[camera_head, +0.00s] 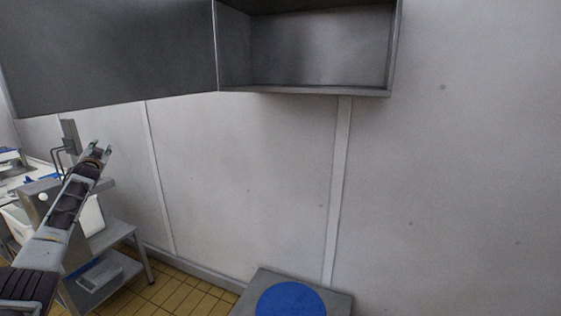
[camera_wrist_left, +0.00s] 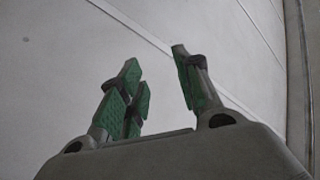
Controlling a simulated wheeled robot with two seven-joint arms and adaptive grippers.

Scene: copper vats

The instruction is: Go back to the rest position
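My left gripper (camera_head: 99,149) is raised at the left of the head view, with its arm coming up from the lower left corner. In the left wrist view, its green-padded fingers (camera_wrist_left: 160,92) stand apart with nothing between them, and only the pale wall is behind them. My right gripper is in neither view.
A grey metal wall cabinet (camera_head: 300,88) hangs at the top with an empty open compartment. A steel table (camera_head: 122,232) stands at the left behind my arm. A blue round thing (camera_head: 291,300) lies on a grey top (camera_head: 256,284) at the bottom. Bare wall fills the right.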

